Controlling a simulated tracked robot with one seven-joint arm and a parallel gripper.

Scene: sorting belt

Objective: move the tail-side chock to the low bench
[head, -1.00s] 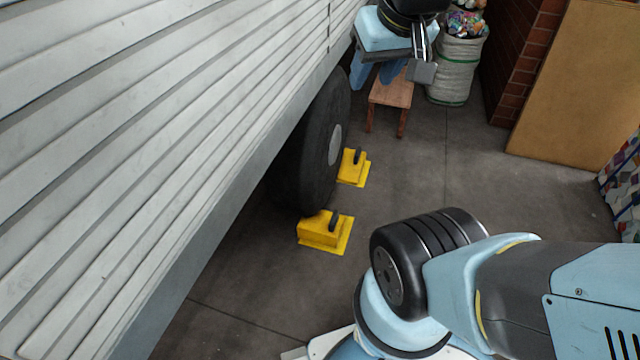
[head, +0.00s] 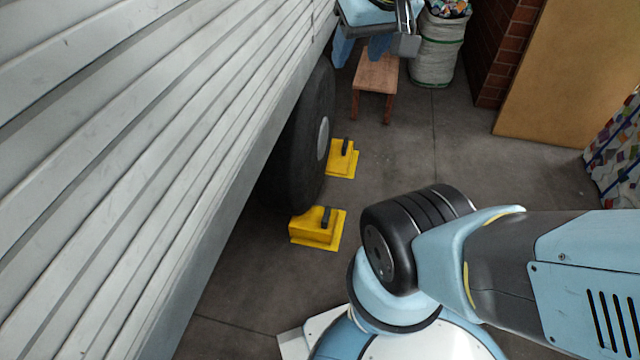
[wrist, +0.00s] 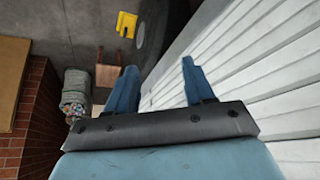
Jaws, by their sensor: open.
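Two yellow chocks with dark handles are on the floor by the large black wheel (head: 300,150). The near chock (head: 317,230) is on the wheel's near side, and the far chock (head: 342,158) is on its far side, towards the bench. I cannot tell from the pictures which is the tail side. One chock shows in the wrist view (wrist: 125,26). The low bench (head: 376,74) is a small wooden stool beyond the wheel, also in the wrist view (wrist: 108,74). My gripper (head: 358,52) is open and empty, high up near the bench; its blue fingers (wrist: 158,66) are apart.
The slatted white vehicle side (head: 140,150) fills the left and overhangs the wheel. A full sack (head: 436,50) stands behind the bench, by a brick wall (head: 507,45). A tan board (head: 570,75) leans at right. Floor between chocks and board is clear.

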